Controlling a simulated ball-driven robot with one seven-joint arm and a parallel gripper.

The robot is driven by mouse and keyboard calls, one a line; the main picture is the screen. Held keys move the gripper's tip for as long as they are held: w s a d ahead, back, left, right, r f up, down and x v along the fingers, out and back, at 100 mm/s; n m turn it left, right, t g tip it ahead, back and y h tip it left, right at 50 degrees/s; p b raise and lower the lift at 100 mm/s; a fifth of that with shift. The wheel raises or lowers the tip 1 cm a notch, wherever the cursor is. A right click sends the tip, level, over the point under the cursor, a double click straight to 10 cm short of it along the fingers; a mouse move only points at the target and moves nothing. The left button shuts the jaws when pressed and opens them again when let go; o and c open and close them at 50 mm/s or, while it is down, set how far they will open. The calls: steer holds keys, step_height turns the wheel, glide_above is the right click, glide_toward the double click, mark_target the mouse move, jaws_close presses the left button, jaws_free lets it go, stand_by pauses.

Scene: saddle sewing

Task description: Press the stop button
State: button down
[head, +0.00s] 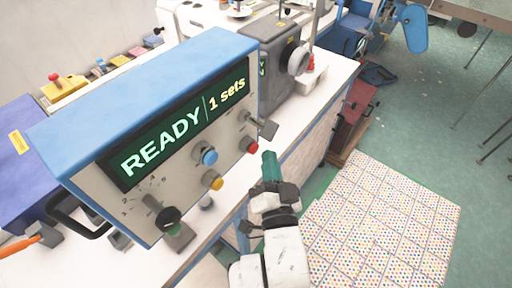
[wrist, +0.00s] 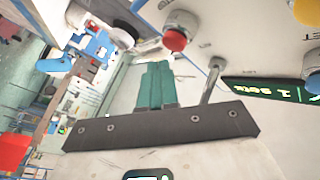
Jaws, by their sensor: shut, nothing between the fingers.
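A blue and white control box (head: 100,175) stands on the white table, its display reading "READY | 1 sets". A red button (head: 252,147) sits at the right of its front panel. The red button also shows in the wrist view (wrist: 175,40), upper middle. I cannot read a label marking it as stop. My gripper (head: 269,156) has teal fingers, shut and empty, just right of and slightly below the red button in the head view. In the wrist view the fingertips (wrist: 158,64) are below the red button, with no contact seen.
A blue button (head: 209,157), a yellow button (head: 214,183) and a dark knob (head: 168,217) share the panel. A metal toggle lever (wrist: 212,80) lies beside the fingers in the wrist view. A grey machine (head: 275,55) stands behind. A dotted mat (head: 375,220) covers the floor at right.

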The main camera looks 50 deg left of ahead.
steer(key=shift+w+d+b, duration=0.2)
steer(key=shift+d+b, duration=0.45)
steer(key=shift+d, duration=0.15)
steer(key=shift+w+d+b, duration=0.2)
steer(key=shift+d+b, duration=0.5)
steer(key=shift+d, duration=0.1)
steer(key=shift+w+d+b, duration=0.2)
steer(key=shift+d+b, duration=0.45)
steer(key=shift+d, duration=0.15)
steer(key=w+d+f+m+g+h, duration=0.1)
steer(key=d+f+h, duration=0.55)
steer(key=d, duration=0.65)
steer(key=w+d+f+g+h, duration=0.1)
steer(key=d+f+h, duration=0.3)
steer(key=d+f, duration=0.75)
steer(key=s+d+f+m+g+h, duration=0.2)
steer(key=s+d+g+h, duration=0.1)
steer(key=s+d, duration=0.6)
steer(key=s+d+f+m+g+h, duration=0.1)
steer(key=s+d+f+g+h, duration=0.2)
steer(key=s+d, duration=0.7)
steer(key=d+g, duration=0.1)
steer(key=d, duration=0.4)
steer(key=shift+m, duration=0.4)
steer(key=shift+f, duration=0.1)
